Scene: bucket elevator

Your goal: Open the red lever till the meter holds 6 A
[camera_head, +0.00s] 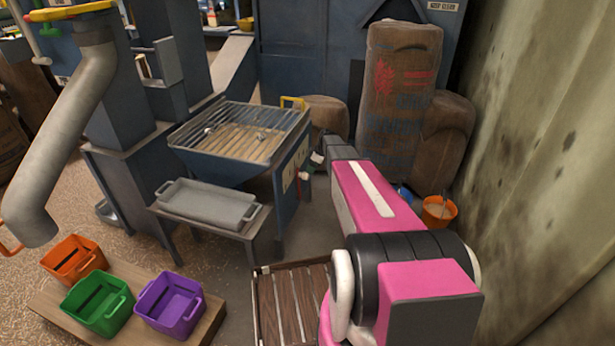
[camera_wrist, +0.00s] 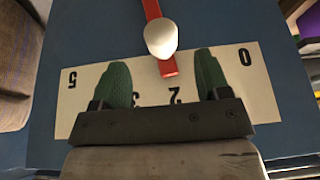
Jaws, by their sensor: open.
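The red lever (camera_wrist: 152,9) with a white knob (camera_wrist: 161,38) shows in the wrist view, mounted on a blue panel. Its red tip lies near the upside-down 2 on a white scale plate (camera_wrist: 75,100). The plate reads 5 at left, 3, 2 and 0 at right; the fingers hide parts of it. My gripper (camera_wrist: 163,72) is open, with green fingertips on either side of the lever's tip, apart from it. In the head view my gripper (camera_head: 318,157) is at the hopper's side panel, where the lever is small. No meter can be made out in either view.
The hopper (camera_head: 180,162) with a grate stands beside a grey tray (camera_head: 205,205). Brown sacks (camera_head: 395,100) and an orange bucket (camera_head: 438,212) stand behind my arm. A wall (camera_head: 540,170) is close on the right. Orange, green and purple bins (camera_head: 170,305) are at front left.

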